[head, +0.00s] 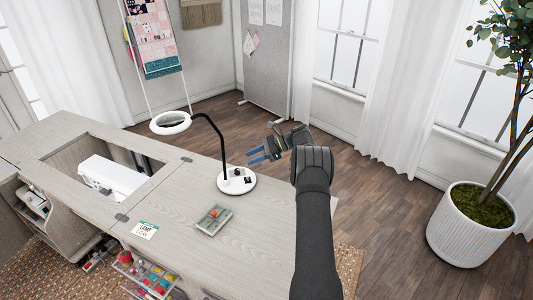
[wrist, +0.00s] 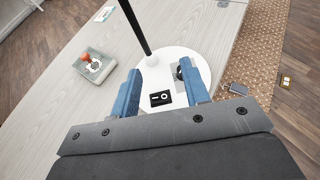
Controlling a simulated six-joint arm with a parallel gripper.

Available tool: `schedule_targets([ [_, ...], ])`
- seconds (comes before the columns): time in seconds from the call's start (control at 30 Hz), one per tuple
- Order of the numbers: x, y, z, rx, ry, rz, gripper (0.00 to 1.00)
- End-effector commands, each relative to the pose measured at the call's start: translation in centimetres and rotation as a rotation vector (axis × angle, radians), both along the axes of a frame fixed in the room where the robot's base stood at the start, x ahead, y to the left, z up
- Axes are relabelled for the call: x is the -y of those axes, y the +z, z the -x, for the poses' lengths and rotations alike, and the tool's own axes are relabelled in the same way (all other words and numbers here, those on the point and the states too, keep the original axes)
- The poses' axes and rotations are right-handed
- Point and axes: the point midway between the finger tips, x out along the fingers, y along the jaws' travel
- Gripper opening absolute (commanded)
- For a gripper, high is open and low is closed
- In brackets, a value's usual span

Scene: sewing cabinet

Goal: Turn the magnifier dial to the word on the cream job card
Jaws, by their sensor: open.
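The magnifier lamp has a ring head (head: 170,123), a black neck and a round white base (head: 222,186) on the cabinet top. In the wrist view, a black rocker switch (wrist: 160,98) shows on the base. A dark round knob, likely the dial (wrist: 180,73), is partly hidden by my right finger; its setting is unreadable. My gripper (head: 253,158) is open and empty, behind and right of the base in the head view. In the wrist view its blue fingers (wrist: 158,77) straddle the switch in the picture. The job card (head: 145,230) lies left; its small print seems to read "LAMP LOW".
A white sewing machine (head: 108,174) sits in the cabinet opening. The lamp's neck rises close to my fingers. The cabinet top is clear around the tray.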

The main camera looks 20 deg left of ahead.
Motion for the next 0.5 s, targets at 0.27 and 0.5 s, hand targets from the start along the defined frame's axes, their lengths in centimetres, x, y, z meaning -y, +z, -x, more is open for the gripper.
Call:
schedule_targets([
  [0.27,4.5,2.7,-0.6,0.0,-0.001,0.0,0.42],
  [0.5,5.6,3.4,-0.7,0.001,0.0,-0.001,0.42],
])
